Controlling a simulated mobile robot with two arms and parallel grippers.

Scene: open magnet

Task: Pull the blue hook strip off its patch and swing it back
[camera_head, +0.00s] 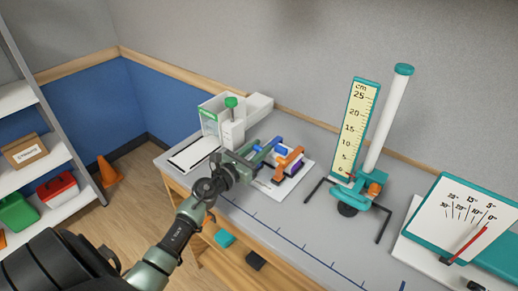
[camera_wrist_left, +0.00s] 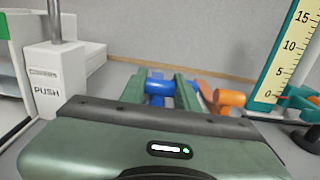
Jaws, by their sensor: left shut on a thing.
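The blue hook strip (camera_head: 279,143) is on the white board on the bench, mostly hidden behind my left gripper; its blue rounded end shows. In the left wrist view a blue cylinder-shaped part of it (camera_wrist_left: 160,88) sits between the two green fingers. My left gripper (camera_head: 265,151) is shut on this blue part, and its fingers also show in the left wrist view (camera_wrist_left: 159,90). The patch under the strip is hidden, so I cannot tell whether the strip still touches it. My right gripper is not in view.
An orange part (camera_head: 290,160) stands just right of the blue strip on the white board (camera_head: 284,189). A white dispenser marked PUSH (camera_wrist_left: 58,80) is close on the left. A teal-framed centimetre scale (camera_head: 358,128) and an angle gauge (camera_head: 458,222) stand to the right.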

